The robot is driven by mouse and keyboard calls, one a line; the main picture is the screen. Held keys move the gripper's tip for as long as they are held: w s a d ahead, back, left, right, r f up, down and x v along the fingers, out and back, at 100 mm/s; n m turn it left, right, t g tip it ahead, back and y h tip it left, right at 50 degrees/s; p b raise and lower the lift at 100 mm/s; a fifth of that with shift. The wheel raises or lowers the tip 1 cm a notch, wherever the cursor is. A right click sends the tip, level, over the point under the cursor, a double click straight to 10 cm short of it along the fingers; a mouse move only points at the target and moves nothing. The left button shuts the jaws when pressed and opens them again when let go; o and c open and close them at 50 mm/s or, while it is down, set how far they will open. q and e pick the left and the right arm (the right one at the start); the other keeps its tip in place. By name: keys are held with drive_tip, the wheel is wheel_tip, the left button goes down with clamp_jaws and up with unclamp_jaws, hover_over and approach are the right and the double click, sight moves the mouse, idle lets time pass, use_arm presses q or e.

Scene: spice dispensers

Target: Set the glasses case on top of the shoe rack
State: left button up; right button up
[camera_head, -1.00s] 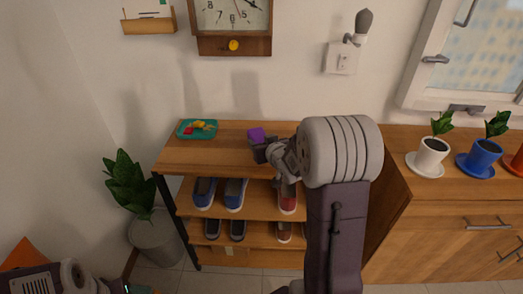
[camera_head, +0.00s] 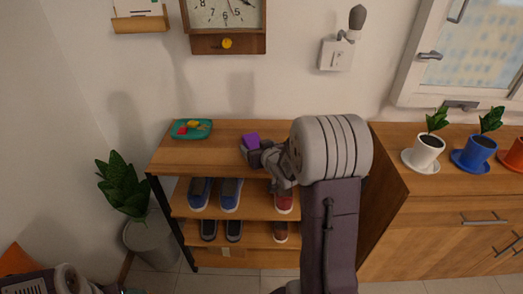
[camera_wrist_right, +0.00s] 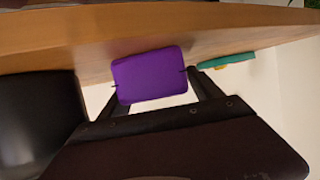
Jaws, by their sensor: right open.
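The purple glasses case (camera_head: 250,139) is at the wooden top of the shoe rack (camera_head: 222,160), near its middle. My right gripper (camera_head: 252,150) is at the case, with the arm reaching in from the lower right. In the right wrist view, the case (camera_wrist_right: 150,75) sits between the two dark fingers (camera_wrist_right: 155,92) and overlaps the wood surface. The right fingers are open around it. Whether the case rests fully on the wood is hard to tell. My left gripper is out of view; only part of the left arm shows at lower left.
A teal tray (camera_head: 191,137) with small colorful items lies on the rack's left end. Shoes (camera_head: 230,194) fill the shelves below. A potted plant (camera_head: 125,187) stands left of the rack. A wooden cabinet (camera_head: 440,205) with small potted plants stands at right.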

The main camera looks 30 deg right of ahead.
drive_tip(key=p+v, duration=0.1)
drive_tip(key=v, duration=0.6)
drive_tip(key=shift+w+p, duration=0.1)
drive_tip(key=shift+p, duration=0.2)
drive_tip(key=b+v, duration=0.3)
drive_tip(key=b, duration=0.1)
drive_tip(key=shift+s+a+b, duration=0.1)
drive_tip(key=shift+s+b, duration=0.25)
drive_tip(key=shift+b, duration=0.05)
drive_tip(key=shift+s+r, duration=0.25)
drive_tip(key=shift+s, duration=0.3)
